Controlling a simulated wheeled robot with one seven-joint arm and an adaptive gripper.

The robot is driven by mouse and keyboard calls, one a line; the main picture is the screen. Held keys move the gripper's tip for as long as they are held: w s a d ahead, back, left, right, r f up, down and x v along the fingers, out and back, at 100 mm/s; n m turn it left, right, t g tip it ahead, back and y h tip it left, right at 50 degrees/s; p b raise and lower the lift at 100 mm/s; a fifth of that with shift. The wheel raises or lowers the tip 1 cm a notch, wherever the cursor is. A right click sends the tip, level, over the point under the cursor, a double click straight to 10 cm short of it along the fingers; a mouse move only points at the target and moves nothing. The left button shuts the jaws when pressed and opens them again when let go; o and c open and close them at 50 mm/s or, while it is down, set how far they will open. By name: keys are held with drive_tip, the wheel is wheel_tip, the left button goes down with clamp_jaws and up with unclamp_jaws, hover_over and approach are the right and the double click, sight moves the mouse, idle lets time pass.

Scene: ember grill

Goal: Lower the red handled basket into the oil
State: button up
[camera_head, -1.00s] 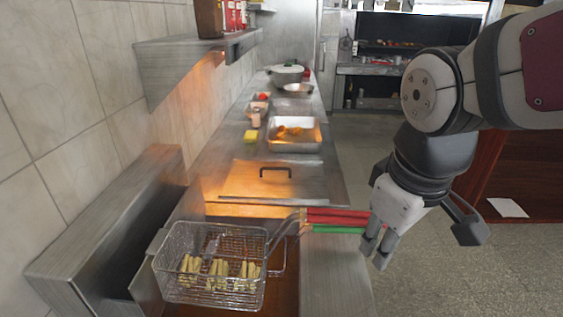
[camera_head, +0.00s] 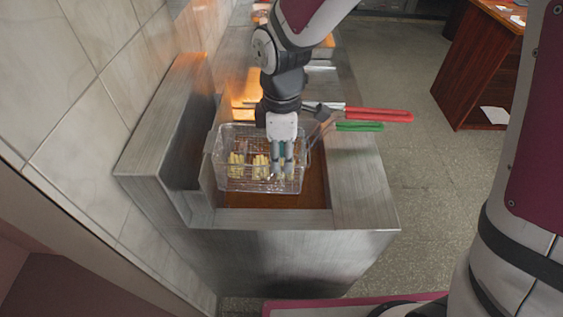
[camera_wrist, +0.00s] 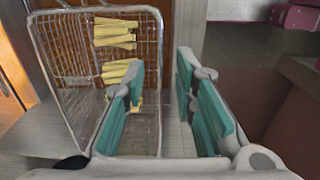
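A red handle (camera_head: 378,114) sticks out to the right over the fryer's steel edge, with a metal rod running left from it. A green handle (camera_head: 360,126) lies just nearer than it. A wire basket (camera_head: 225,178) holding pale fries (camera_head: 258,167) is over the fryer well. I cannot tell for certain which handle joins this basket. My gripper (camera_head: 282,172) points down in front of the basket's right part, left of both handles. In the wrist view my gripper (camera_wrist: 160,78) is open, its teal-padded fingers apart and empty, and the basket (camera_wrist: 55,45) shows at the left.
The fryer well (camera_head: 270,201) has brownish-orange contents below the basket. A steel counter edge (camera_head: 355,195) runs along its right, and a steel splash wall (camera_head: 160,125) with tiles behind is at the left. A wooden cabinet (camera_head: 480,65) stands far right, with open floor between.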

sight(282, 192)
wheel_tip(282, 192, down, 10)
drive_tip(key=shift+d+r+p, duration=0.1)
drive_tip(key=shift+r+p, duration=0.1)
drive_tip(key=shift+p, duration=0.15)
drive_tip(key=shift+c, duration=0.2)
clamp_jaws()
drive_tip(key=shift+o, duration=0.5)
unclamp_jaws()
drive_tip(key=shift+r, duration=0.1)
wheel_tip(282, 192, up, 12)
drive_tip(key=shift+f, duration=0.1)
